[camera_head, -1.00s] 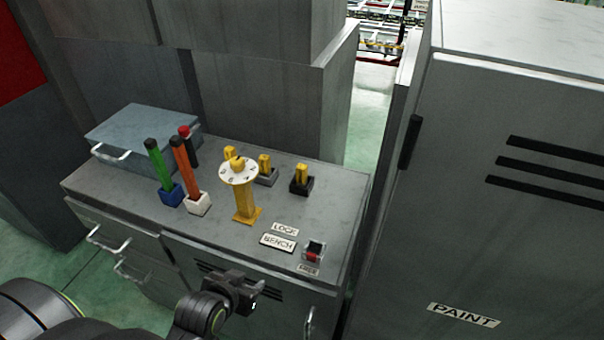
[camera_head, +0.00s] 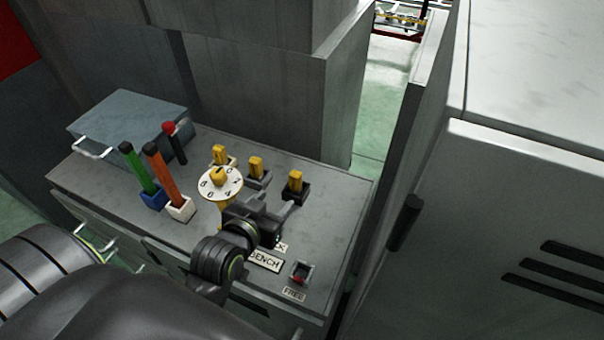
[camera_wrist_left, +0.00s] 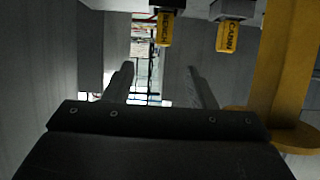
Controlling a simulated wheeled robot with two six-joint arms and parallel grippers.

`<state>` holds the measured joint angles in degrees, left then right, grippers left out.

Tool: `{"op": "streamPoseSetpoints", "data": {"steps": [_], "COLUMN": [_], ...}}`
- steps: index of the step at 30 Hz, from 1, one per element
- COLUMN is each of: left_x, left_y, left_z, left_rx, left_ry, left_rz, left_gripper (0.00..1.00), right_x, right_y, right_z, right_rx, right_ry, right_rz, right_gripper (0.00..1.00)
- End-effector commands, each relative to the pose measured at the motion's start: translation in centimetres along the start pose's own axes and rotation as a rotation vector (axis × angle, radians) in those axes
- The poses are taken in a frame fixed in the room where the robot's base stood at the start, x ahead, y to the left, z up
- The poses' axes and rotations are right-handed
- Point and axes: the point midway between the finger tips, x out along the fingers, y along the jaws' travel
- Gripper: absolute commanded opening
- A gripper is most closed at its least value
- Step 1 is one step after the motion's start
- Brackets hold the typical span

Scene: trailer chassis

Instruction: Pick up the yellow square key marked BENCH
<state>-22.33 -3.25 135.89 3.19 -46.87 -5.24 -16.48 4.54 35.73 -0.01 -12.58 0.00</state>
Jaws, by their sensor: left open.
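The yellow key marked BENCH (camera_wrist_left: 165,30) shows in the left wrist view, which looks upside down. It stands in a black holder, and matches the rightmost yellow key (camera_head: 295,182) on the bench top in the head view. A second yellow key (camera_wrist_left: 228,37), seemingly marked CABIN, is beside it in a grey holder (camera_head: 257,168). My left gripper (camera_head: 276,203) is open and empty, just in front of the keys and apart from them. Its two fingers (camera_wrist_left: 160,80) show in the wrist view. My right gripper is not in view.
A yellow post with a white numbered dial (camera_head: 221,183) stands close beside my left gripper. A third yellow key (camera_head: 219,154) is behind it. Green (camera_head: 139,168) and orange (camera_head: 162,173) handles stand left.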

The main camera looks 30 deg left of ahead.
Motion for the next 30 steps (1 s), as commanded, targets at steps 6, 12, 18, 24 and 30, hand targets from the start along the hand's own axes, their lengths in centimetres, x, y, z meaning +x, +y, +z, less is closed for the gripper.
{"op": "streamPoseSetpoints", "data": {"steps": [6, 12, 18, 24, 30], "left_x": [3.4, 6.8, 9.8, 11.4, 12.2], "left_y": [0.0, -0.1, -0.1, -0.1, -0.2], "left_z": [-0.2, -0.2, -0.1, 0.0, -0.1], "left_rx": [0.003, 0.004, 0.001, 0.002, 0.002], "left_ry": [0.000, -0.001, -0.001, -0.001, -0.001], "left_rz": [0.000, 0.000, 0.000, -0.001, -0.001], "left_gripper": [0.51, 0.51, 0.51, 0.51, 0.51], "right_x": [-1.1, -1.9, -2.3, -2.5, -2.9], "right_y": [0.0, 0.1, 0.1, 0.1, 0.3], "right_z": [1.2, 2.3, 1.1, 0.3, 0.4], "right_rx": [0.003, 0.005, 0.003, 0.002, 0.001], "right_ry": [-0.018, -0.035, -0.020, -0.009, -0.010], "right_rz": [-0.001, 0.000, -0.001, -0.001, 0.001], "right_gripper": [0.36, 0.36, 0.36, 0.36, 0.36]}}
